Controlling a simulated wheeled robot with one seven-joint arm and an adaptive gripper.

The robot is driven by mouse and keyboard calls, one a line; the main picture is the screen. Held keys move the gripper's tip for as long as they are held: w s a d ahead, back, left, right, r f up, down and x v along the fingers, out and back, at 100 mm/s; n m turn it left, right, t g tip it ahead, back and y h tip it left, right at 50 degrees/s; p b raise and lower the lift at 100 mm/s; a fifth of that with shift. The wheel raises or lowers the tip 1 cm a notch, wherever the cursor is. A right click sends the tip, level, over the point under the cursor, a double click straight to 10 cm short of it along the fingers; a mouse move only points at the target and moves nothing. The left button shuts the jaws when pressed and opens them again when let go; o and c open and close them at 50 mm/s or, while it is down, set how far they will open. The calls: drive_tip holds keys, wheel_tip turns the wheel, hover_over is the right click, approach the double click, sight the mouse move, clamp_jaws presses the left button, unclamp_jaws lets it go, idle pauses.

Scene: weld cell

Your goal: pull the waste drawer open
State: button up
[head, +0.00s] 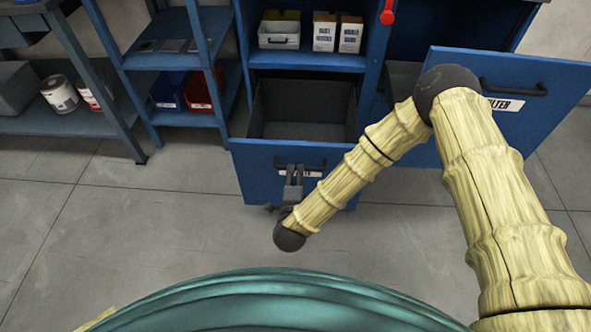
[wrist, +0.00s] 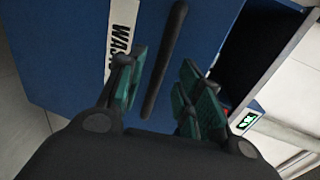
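The waste drawer (head: 262,185) is a blue-fronted drawer with a dark grey inside, and it stands well out of the cabinet. A black bar handle (head: 257,160) runs across its front. In the wrist view the white label (wrist: 121,40), reading "WAS" with the rest hidden, lies beside the handle (wrist: 165,60). My gripper (head: 292,178) is at the drawer front. In the wrist view its green-padded fingers (wrist: 165,88) are apart, one on each side of the handle, with gaps showing. I cannot see clear contact with the bar.
To the right, another blue drawer (head: 555,90), its label ending "LTER", also stands open, partly behind my arm. Shelves (head: 140,60) with red and blue bins are at left, and a bench (head: 30,122) with cans. The floor (head: 130,235) before the drawer is clear.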

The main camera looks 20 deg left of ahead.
drive_tip(key=v, duration=0.8)
idle(0.4)
drive_tip(key=s+d+f+n+g, duration=0.4)
drive_tip(key=d+f+n, duration=0.15)
drive_tip(key=d, duration=0.35)
drive_tip(key=s+d+f+n+g, duration=0.4)
drive_tip(key=s+d+f, duration=0.1)
drive_tip(key=d+f, duration=0.25)
drive_tip(key=s+d+n+g+h, duration=0.2)
drive_tip(key=s+d+n+g, duration=0.15)
drive_tip(key=s+d, duration=0.6)
drive_tip(key=s+d+n+g+h, duration=0.15)
drive_tip(key=s+d+g, duration=0.25)
drive_tip(key=s+d, duration=0.55)
drive_tip(key=w+r+p, duration=0.1)
drive_tip(key=r+p, duration=0.8)
drive_tip(key=r, duration=0.1)
drive_tip(key=w+d+r+p, duration=0.1)
drive_tip(key=w+r+p, duration=0.1)
drive_tip(key=r+p, duration=0.8)
drive_tip(key=shift+d+n, duration=0.3)
drive_tip(key=shift+n, duration=0.05)
